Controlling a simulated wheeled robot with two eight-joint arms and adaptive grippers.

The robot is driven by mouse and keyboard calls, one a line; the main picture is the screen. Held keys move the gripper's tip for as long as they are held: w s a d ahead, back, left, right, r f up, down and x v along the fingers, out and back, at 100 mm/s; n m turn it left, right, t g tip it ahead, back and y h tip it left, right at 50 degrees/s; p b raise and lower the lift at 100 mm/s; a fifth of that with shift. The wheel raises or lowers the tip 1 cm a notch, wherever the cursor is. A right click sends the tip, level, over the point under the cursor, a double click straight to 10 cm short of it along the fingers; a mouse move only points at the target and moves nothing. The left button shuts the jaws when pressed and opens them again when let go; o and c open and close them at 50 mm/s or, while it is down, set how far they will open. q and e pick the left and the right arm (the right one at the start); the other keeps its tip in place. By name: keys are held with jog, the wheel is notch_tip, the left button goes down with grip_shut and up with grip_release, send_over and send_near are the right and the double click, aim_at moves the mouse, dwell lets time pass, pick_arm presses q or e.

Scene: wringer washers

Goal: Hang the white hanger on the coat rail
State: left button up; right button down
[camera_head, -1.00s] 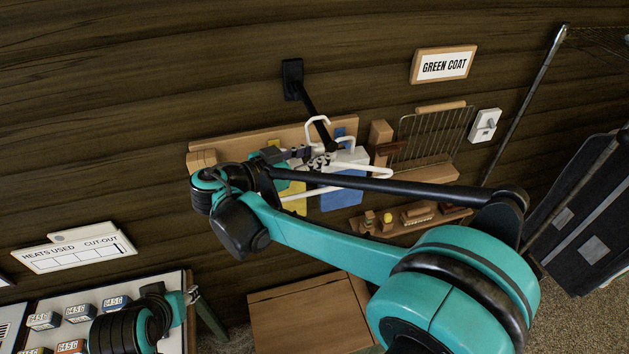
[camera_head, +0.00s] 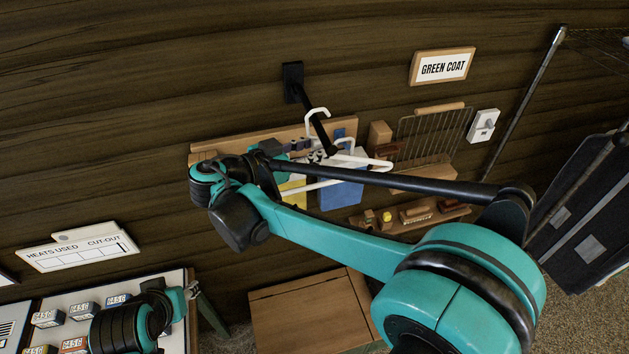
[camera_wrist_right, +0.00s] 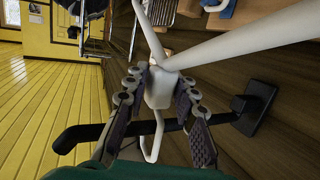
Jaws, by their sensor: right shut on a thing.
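The white hanger (camera_head: 375,163) is held by my right gripper (camera_head: 305,157) in front of the wall, its hook beside the coat rail. The coat rail (camera_head: 313,112) is a black rod sticking out from a wall plate. In the right wrist view the fingers of my right gripper (camera_wrist_right: 160,92) are shut on the neck of the white hanger (camera_wrist_right: 240,45). There its hook crosses the coat rail (camera_wrist_right: 90,132); I cannot tell whether they touch. My left gripper (camera_head: 191,291) is at the lower left, small and partly hidden.
A "GREEN COAT" sign (camera_head: 442,66) hangs right of the rail. Behind the hanger is a wooden wall shelf (camera_head: 345,125) with a blue box (camera_head: 340,195). A wire rack (camera_head: 432,137) is to the right. A wooden chest (camera_head: 310,312) stands below. The wall above is clear.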

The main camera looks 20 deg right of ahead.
jog(key=shift+a+b, duration=0.3)
jog(key=shift+a, duration=2.75)
